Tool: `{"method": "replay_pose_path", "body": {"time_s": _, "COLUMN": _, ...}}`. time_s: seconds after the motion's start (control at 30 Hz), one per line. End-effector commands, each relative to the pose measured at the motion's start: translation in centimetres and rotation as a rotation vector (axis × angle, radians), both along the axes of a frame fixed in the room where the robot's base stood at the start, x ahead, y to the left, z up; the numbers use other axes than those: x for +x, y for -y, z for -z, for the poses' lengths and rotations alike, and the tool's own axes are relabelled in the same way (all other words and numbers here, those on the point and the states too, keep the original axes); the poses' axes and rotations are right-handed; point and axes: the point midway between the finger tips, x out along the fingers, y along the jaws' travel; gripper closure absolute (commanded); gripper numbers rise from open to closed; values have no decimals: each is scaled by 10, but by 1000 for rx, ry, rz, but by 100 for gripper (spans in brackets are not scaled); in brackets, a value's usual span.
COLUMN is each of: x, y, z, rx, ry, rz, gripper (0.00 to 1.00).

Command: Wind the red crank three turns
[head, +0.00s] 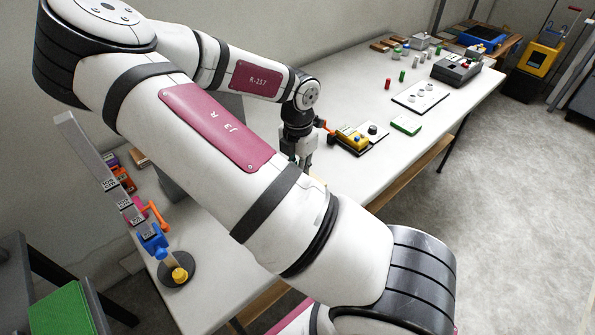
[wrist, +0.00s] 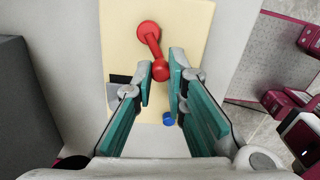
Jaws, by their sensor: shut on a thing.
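The red crank (wrist: 149,33) shows in the wrist view, mounted on a pale yellow board (wrist: 193,25). Its arm runs from the round hub down to a red knob. My gripper (wrist: 162,74) has its teal fingers on both sides of that knob and is shut on it. In the head view my gripper (head: 300,158) is low over the table, and the crank is hidden behind it and my arm.
A small blue piece (wrist: 168,119) lies between the fingers, below the knob. In the head view a yellow device (head: 351,138) stands close to the right of my gripper. A green block (head: 405,125) and a white board (head: 420,97) lie farther along the white table (head: 345,78).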

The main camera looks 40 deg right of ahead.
Motion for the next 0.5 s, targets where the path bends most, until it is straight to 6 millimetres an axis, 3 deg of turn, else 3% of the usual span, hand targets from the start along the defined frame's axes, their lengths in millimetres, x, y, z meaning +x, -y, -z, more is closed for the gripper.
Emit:
{"method": "replay_pose_path", "body": {"time_s": 0.43, "x": 1, "y": 0, "z": 0, "rx": 0, "ry": 2, "rz": 7, "gripper": 100}}
{"method": "replay_pose_path", "body": {"time_s": 0.47, "x": 1, "y": 0, "z": 0, "rx": 0, "ry": 2, "rz": 7, "gripper": 80}}
{"method": "replay_pose_path", "body": {"time_s": 0.5, "x": 1, "y": 0, "z": 0, "rx": 0, "ry": 2, "rz": 7, "gripper": 71}}
